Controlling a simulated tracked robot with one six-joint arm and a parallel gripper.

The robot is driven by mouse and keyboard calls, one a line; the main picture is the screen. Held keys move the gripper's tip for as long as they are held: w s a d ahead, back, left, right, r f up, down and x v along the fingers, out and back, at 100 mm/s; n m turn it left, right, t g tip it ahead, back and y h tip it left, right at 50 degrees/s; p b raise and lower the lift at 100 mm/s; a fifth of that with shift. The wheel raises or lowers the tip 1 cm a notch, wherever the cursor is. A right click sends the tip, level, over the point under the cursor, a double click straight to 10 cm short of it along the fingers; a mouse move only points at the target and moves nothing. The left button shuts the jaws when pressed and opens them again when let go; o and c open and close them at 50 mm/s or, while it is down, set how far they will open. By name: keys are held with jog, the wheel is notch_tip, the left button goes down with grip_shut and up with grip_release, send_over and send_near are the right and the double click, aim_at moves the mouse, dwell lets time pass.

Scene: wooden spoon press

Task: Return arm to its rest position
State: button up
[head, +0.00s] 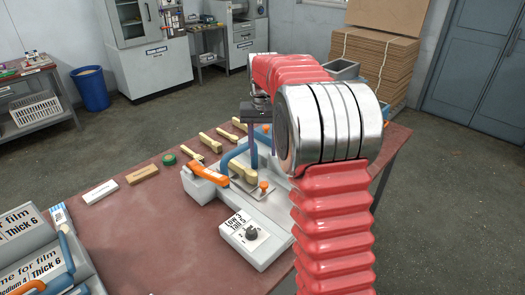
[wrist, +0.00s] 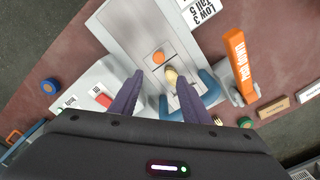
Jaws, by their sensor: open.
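My gripper (head: 262,160) is over the grey press (head: 265,215) on the table, with its fingers pointing down. In the wrist view my gripper (wrist: 160,82) is open, its two dark fingers apart. A pale wooden spoon (head: 243,173) lies in the press; its rounded end (wrist: 171,76) shows between the fingers. I see no grip on it. My red arm reaches forward and hides the right side of the press. The orange lever (head: 206,173) and blue handle (head: 238,150) are beside the fingers.
Several wooden spoons (head: 210,141) lie behind the press on the reddish table (head: 140,230). A green roll (head: 169,159), a white block (head: 100,192) and a wooden block (head: 142,173) lie at left. Cardboard stacks (head: 372,60) stand behind.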

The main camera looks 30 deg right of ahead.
jog(key=shift+w, duration=0.1)
dwell(0.3)
jog(key=s+a+r+n+t, duration=0.1)
jog(key=s+a, duration=0.4)
jog(key=s, duration=0.5)
jog(key=s+a+r+n+t, duration=0.1)
jog(key=s+a+n+t, duration=0.1)
jog(key=s+a, duration=0.4)
jog(key=s+a+r+n+t, duration=0.1)
jog(key=s+a, duration=0.5)
jog(key=s, duration=0.8)
jog(key=shift+s+r+n+t, duration=0.25)
jog(key=shift+n+t, duration=0.35)
jog(key=shift+t, duration=0.2)
jog(key=shift+c, duration=0.4)
jog(key=shift+c, duration=1.1)
jog(key=shift+d, duration=0.1)
jog(key=shift+d, duration=0.15)
